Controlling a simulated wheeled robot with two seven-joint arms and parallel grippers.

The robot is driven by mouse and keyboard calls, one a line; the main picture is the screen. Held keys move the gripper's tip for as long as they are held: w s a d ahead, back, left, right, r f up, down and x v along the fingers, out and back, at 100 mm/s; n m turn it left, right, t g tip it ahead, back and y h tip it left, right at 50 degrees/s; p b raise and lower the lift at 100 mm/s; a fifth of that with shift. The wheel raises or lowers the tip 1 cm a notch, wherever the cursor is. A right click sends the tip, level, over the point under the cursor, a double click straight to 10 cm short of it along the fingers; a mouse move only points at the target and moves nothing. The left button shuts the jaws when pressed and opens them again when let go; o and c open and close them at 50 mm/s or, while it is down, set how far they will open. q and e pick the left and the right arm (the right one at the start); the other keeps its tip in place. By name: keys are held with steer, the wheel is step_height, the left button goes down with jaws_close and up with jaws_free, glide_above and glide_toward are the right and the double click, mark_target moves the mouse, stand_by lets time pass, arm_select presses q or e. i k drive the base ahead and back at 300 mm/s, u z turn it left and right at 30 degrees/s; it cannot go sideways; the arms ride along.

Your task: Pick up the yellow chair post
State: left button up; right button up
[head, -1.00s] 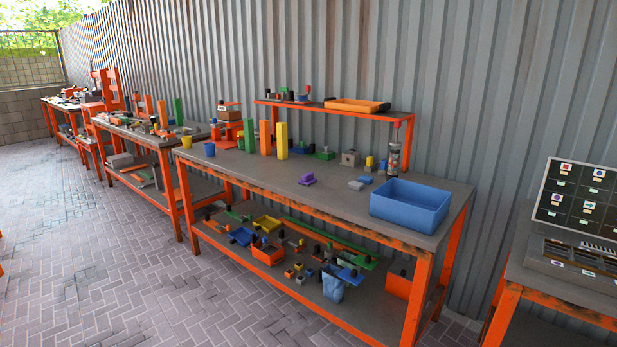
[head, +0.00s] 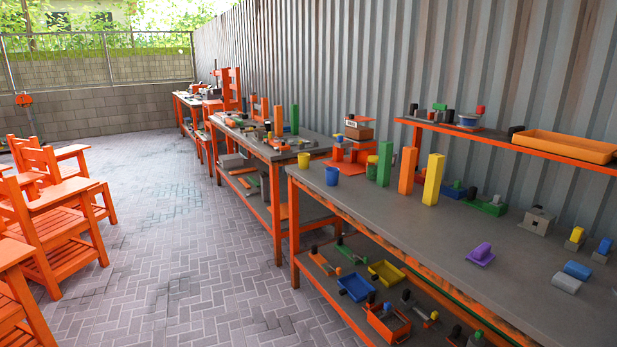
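The yellow chair post (head: 433,179) stands upright on the near grey workbench (head: 470,225), toward its back. It is a tall square block. An orange post (head: 407,171) stands close on its left, and a green post (head: 385,164) stands left of that. Neither of my grippers is in the head view.
A purple piece (head: 481,254) lies in front of the posts, with a blue cup (head: 332,176) near the bench's left end. A raised shelf holds an orange tray (head: 566,146). Orange chairs (head: 50,220) stand at left. The paved floor (head: 190,260) between is clear.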

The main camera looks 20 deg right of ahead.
mark_target(436, 161)
steer(key=u, duration=0.05)
steer(key=i, duration=1.95)
steer(key=z, duration=1.3)
steer(key=i, duration=1.3)
steer(key=z, duration=1.05)
